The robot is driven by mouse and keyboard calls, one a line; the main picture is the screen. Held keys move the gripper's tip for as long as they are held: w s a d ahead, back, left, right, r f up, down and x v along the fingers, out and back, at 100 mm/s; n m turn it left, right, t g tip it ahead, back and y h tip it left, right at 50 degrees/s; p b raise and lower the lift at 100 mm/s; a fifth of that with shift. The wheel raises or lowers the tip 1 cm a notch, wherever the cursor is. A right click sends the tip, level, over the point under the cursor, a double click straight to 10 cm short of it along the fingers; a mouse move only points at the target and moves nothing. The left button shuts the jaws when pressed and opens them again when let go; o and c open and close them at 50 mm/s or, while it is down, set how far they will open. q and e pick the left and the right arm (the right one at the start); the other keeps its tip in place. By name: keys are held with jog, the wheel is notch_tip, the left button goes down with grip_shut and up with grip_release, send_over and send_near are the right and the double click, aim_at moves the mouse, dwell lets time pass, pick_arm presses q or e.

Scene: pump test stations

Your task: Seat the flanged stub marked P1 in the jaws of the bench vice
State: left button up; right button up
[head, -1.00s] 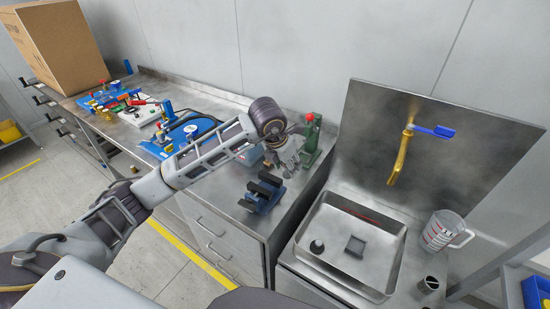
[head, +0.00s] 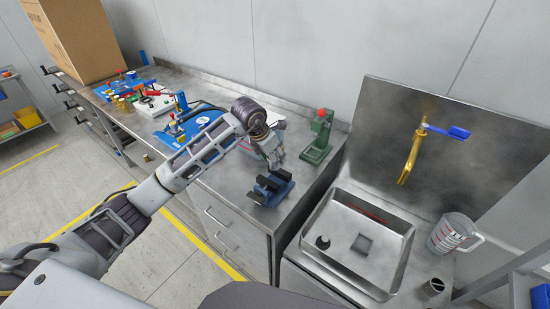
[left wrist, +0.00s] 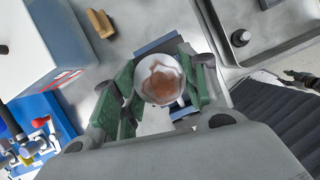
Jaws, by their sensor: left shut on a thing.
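The blue bench vice (head: 270,194) with dark jaws stands near the right end of the steel bench. My left gripper (head: 274,162) is just above and behind it in the head view. In the left wrist view the green-padded fingers (left wrist: 160,88) are shut on a round, pale flanged stub (left wrist: 145,90), whose end face shows a rusty brown patch. Blue parts of the vice (left wrist: 158,43) show beyond the stub. Whether the stub touches the jaws cannot be told. No P1 mark is readable.
A green press with a red knob (head: 318,138) stands right of the gripper. The sink basin (head: 340,278), brass tap (head: 413,155) and measuring jug (head: 452,233) are farther right. Blue pump stations (head: 190,125) and a cardboard box (head: 75,40) stand to the left.

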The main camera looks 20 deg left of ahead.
aim_at(273, 167)
pick_arm(q)
jog(key=shift+m, duration=0.4)
pick_arm(e)
jog(key=shift+d, duration=0.1)
pick_arm(q)
jog(key=shift+f, duration=0.2)
pick_arm(e)
jog(key=shift+a+f, duration=0.15)
jog(key=shift+a, duration=0.4)
pick_arm(q)
jog(key=shift+f+b, duration=0.95)
jog(key=shift+f, duration=0.7)
jog(key=shift+f+b, duration=0.45)
jog(key=shift+f, duration=0.2)
pick_arm(e)
jog(key=f, duration=0.1)
jog(key=d+f, duration=0.1)
jog(key=shift+f, duration=0.35)
jog(key=shift+a+f, duration=0.1)
jog(key=shift+a, duration=0.2)
